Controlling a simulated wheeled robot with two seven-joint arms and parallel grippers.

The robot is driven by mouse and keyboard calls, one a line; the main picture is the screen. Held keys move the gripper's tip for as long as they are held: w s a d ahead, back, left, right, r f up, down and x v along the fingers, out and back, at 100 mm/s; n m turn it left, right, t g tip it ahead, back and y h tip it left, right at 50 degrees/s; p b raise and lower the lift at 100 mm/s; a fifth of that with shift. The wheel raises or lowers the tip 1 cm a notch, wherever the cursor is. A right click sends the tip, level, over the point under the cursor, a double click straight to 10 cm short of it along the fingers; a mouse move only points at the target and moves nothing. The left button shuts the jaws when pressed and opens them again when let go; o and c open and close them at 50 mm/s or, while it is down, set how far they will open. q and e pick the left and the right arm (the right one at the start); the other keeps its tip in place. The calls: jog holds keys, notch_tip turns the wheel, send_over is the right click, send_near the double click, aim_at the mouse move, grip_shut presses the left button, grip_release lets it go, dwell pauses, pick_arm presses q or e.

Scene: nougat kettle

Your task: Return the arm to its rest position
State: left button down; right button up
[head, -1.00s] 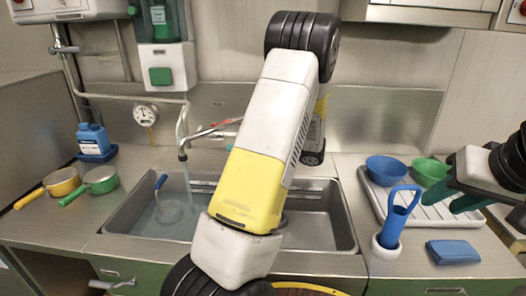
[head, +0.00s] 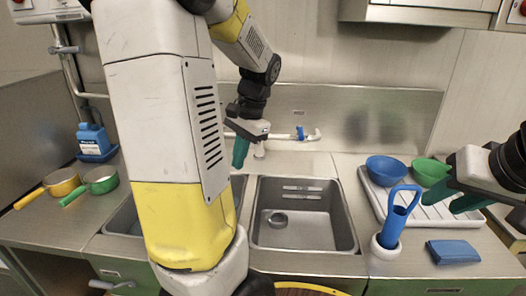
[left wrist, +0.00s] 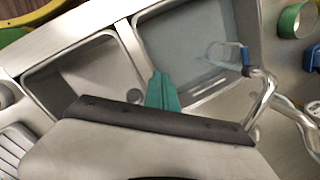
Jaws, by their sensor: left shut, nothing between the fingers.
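My left arm crosses the head view from the top to the bottom, left of the middle. My left gripper (head: 238,155) hangs behind the sink by the tap, its green fingers shut and empty. In the left wrist view the shut green fingers (left wrist: 162,92) show above the divider between the two basins, touching nothing that I can see. My right gripper (head: 455,197) is at the right edge, its green fingers apart, over the white drying rack (head: 428,215).
My left arm hides much of the left basin. The right basin (head: 305,235) is empty. Bowls (head: 386,168), a blue-handled tool (head: 400,215), a blue cloth (head: 453,251) and pans (head: 62,182) stand around.

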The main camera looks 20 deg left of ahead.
pick_arm(q)
jog(key=s+d+r+n+t+h, duration=0.1)
jog(key=s+d+r+t+h, duration=0.1)
jog(key=s+d, duration=0.3)
jog(key=s+d+r+n+t+h, duration=0.2)
jog(key=s+d+r+t, duration=0.2)
jog(key=d, duration=0.7)
jog(key=shift+s+r+t+h, duration=0.4)
jog(key=shift+r+t, duration=0.3)
jog(key=shift+a, duration=0.15)
